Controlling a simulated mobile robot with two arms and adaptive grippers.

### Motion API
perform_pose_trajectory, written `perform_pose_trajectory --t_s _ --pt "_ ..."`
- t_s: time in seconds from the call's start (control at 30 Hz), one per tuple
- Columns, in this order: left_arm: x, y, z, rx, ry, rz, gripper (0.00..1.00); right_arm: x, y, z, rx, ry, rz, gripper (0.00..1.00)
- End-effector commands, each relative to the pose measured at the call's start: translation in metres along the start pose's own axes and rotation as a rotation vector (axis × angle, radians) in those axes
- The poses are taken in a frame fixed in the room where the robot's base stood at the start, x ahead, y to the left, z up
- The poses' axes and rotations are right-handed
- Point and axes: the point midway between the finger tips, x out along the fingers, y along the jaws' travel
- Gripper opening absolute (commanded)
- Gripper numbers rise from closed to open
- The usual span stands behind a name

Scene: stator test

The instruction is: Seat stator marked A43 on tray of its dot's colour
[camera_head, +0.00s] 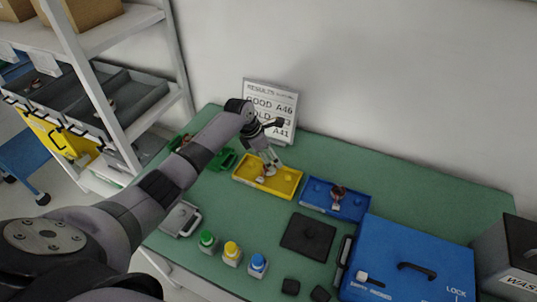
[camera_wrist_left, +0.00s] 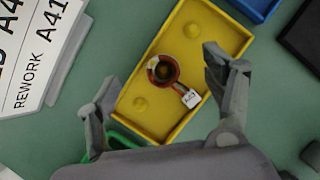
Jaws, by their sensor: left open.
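A stator (camera_wrist_left: 163,69) with a copper-brown ring and dark centre sits in the yellow tray (camera_wrist_left: 222,31), between two round yellow bumps. Its white tag (camera_wrist_left: 191,98) seems to read A43, though the print is small. A pale yellowish spot shows on its upper left. The stator is also in the yellow tray in the head view (camera_head: 269,171). My left gripper (camera_wrist_left: 160,70) is open above the tray, its fingers apart on either side of the stator, and it also shows in the head view (camera_head: 268,160). I cannot tell whether the fingers touch it. My right gripper is not in view.
A blue tray (camera_head: 315,203) with another stator (camera_head: 338,194) stands right of the yellow one. A green tray (camera_head: 226,160) is partly behind my arm. A results sign (camera_head: 270,107) stands behind.

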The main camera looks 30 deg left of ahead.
Motion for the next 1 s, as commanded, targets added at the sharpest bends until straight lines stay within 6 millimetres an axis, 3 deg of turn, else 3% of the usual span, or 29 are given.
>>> perform_pose_trajectory --t_s 0.37,0.8,1.0 --pt "-0.007 0.0 0.0 0.0 -0.001 0.0 0.76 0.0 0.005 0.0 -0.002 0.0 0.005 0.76" --pt "-0.092 0.0 0.0 0.001 -0.001 0.002 0.76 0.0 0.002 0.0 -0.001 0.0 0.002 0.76" --pt "-0.115 0.0 0.0 0.001 0.0 0.0 0.76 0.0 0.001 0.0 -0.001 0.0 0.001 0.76"
